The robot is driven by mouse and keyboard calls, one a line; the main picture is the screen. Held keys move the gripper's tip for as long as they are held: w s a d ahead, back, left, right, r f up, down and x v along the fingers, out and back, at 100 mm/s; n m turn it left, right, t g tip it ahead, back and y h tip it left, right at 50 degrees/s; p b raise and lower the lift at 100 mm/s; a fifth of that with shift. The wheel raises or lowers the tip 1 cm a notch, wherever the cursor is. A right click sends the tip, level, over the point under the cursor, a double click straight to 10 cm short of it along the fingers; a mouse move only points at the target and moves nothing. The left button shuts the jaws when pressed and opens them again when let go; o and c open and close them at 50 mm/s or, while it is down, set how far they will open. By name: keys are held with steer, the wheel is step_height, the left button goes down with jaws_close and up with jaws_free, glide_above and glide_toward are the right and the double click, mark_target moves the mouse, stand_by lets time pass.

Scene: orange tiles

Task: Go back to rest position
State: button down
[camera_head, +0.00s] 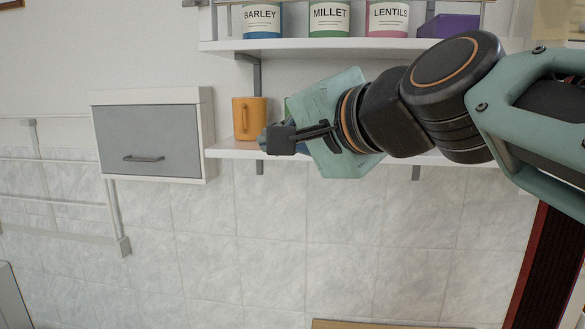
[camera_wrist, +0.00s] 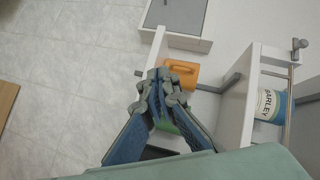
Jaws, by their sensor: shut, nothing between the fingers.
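My gripper (camera_head: 268,140) is at the end of my arm, which reaches in from the right in the head view. It is in front of the lower shelf, just right of the orange mug. In the wrist view the fingers of my gripper (camera_wrist: 160,80) meet at their tips and hold nothing. The orange mug (camera_head: 249,117) stands upright on the lower shelf, and it also shows in the wrist view (camera_wrist: 184,73) behind the fingertips. I cannot tell from these views whether the fingers touch it. My arm hides much of the lower shelf.
The lower shelf (camera_head: 222,153) and upper shelf (camera_head: 225,46) are on the wall. Barley (camera_head: 262,22), millet (camera_head: 329,20) and lentils (camera_head: 388,20) canisters and a purple box (camera_head: 449,26) stand above. A grey-fronted cabinet (camera_head: 148,139) hangs left.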

steer(key=s+d+f+n+g+h+p, duration=0.1)
steer(key=s+d+f, duration=0.3)
steer(key=f, duration=0.4)
steer(key=s+d+f+n+g+h+p, duration=0.2)
steer(key=s+d+f+n+g+h, duration=0.1)
steer(key=d+f, duration=0.4)
steer(key=s+d+f+n+g+h+p, duration=0.1)
steer(key=s+d+f+n+g+h, duration=0.2)
steer(key=f, duration=0.8)
steer(key=s+d+h, duration=0.1)
steer(key=s+d, duration=0.1)
steer(key=s, duration=0.1)
steer(key=shift+s+d+p, duration=0.2)
steer(key=shift+s+p, duration=0.05)
steer(key=shift+p, duration=0.05)
steer(key=c, duration=2.7)
jaws_free()
steer(key=shift+c, duration=0.2)
